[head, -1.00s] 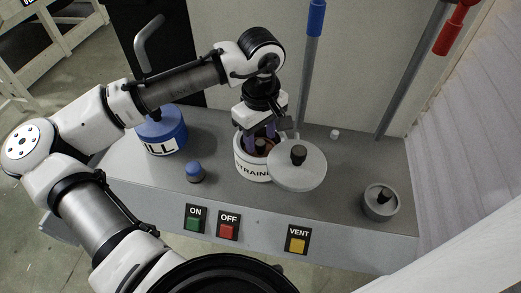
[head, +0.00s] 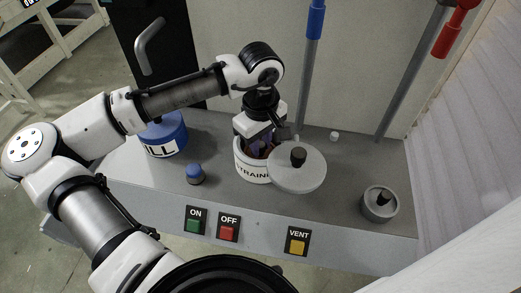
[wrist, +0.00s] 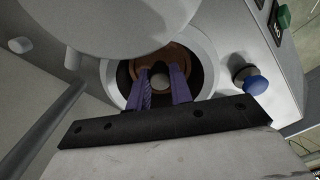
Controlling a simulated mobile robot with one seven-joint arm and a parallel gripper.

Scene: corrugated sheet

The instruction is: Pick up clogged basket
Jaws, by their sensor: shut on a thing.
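The strainer housing (head: 250,170) is a white labelled cylinder on the grey bench, with its top open. Its round grey lid (head: 297,170) with a black knob is swung to the right. The basket (wrist: 175,54) shows in the wrist view as a brown ring inside the housing. My gripper (head: 262,150) reaches straight down into the housing; its purple fingers also show in the wrist view (wrist: 161,76). The fingers stand either side of a pale round part at the basket's centre and are shut on the basket. The basket's lower part and the exact contact are hidden.
A blue container (head: 163,137) and a small blue-topped knob (head: 195,173) stand left of the housing. A grey cup-like part (head: 380,203) sits at the right. Blue-handled (head: 310,70) and red-handled (head: 415,75) levers rise behind. Green, red and yellow buttons line the front.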

